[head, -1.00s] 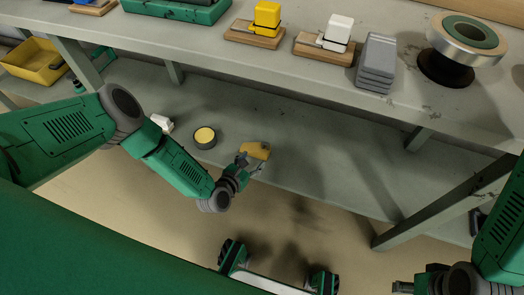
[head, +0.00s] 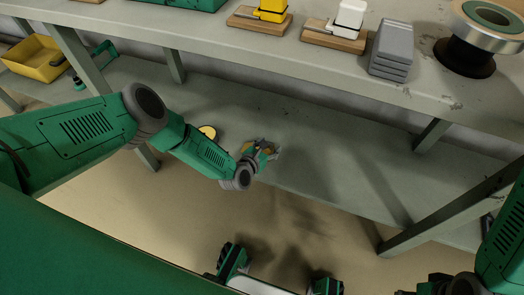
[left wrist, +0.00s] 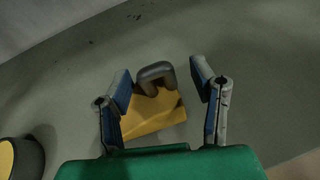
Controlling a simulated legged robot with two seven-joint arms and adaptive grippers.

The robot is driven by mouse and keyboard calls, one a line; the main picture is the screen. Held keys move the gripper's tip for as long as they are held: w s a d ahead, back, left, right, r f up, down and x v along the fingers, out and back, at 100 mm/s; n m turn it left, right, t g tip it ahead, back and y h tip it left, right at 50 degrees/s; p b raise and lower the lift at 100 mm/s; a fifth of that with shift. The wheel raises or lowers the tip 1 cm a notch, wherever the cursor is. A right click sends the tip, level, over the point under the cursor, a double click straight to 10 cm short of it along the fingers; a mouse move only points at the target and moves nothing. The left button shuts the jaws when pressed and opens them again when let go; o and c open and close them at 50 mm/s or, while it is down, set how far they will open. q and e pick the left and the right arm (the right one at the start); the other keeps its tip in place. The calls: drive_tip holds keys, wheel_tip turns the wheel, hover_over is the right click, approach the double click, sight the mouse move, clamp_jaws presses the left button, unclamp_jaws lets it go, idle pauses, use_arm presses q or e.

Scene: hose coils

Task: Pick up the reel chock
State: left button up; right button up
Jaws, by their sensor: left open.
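The reel chock (left wrist: 152,115) is a yellow wedge block with a dark grey loop handle, lying on the lower shelf. In the left wrist view it sits between the two fingers of my left gripper (left wrist: 161,70), which is open, with a gap visible on the right side. In the head view my left gripper (head: 262,152) covers most of the chock, and only yellow patches show. I cannot tell whether a finger touches it. Only a dark bit of my right gripper (head: 404,292) shows at the bottom edge.
A round yellow-topped disc (head: 207,132) stands left of the chock; it also shows in the left wrist view (left wrist: 20,158). The bench top (head: 320,68) overhangs behind, with a reel (head: 485,25) and grey plates (head: 391,50). The lower shelf (head: 345,165) right of the chock is clear.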

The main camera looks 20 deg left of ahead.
use_arm(q)
drive_tip(key=c, duration=1.1)
clamp_jaws()
drive_tip(key=shift+s, duration=0.1)
